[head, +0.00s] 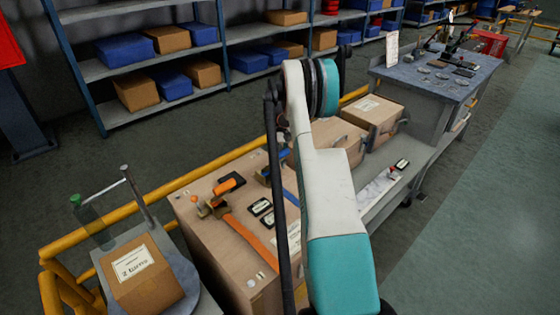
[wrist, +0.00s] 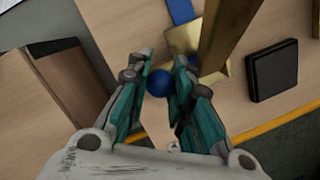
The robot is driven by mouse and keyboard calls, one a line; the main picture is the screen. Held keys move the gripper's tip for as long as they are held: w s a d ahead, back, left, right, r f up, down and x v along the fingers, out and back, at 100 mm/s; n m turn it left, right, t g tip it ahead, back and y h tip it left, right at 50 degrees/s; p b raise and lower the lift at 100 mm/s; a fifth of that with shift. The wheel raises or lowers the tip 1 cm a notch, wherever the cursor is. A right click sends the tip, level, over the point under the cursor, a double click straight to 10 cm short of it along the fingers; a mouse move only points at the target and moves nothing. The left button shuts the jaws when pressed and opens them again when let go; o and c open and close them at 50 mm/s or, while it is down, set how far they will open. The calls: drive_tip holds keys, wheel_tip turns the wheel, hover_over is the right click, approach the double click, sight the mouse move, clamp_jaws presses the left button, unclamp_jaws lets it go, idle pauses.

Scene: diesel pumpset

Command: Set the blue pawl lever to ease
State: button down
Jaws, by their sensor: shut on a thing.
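In the wrist view, the round blue knob (wrist: 160,83) of the pawl lever sits between the fingers of my gripper (wrist: 163,62). The gripper is shut on it. A brass-coloured plate (wrist: 183,42) lies just beyond the knob, with a blue strap (wrist: 181,11) running from it. The rest of the lever is hidden or cannot be told apart. In the head view, blue ratchet parts (head: 264,177) show on the wooden crate top (head: 235,258), partly behind my arm. My gripper cannot be made out there.
A brown bar (wrist: 226,35) crosses close to the right finger, with a black block (wrist: 272,70) to its right. On the crate, an orange-handled ratchet (head: 207,208) with an orange strap (head: 250,234) lies to the left. A yellow rail (head: 165,203) runs along the back.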

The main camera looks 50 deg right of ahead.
drive_tip(key=shift+w+d+g, duration=0.1)
drive_tip(key=shift+w+g, duration=0.7)
drive_tip(key=shift+g, duration=0.6)
drive_tip(key=c, duration=1.7)
unclamp_jaws()
drive_tip(key=shift+o, duration=0.2)
drive_tip(key=shift+r, duration=0.1)
drive_tip(key=v, duration=1.2)
drive_tip(key=shift+d, duration=0.2)
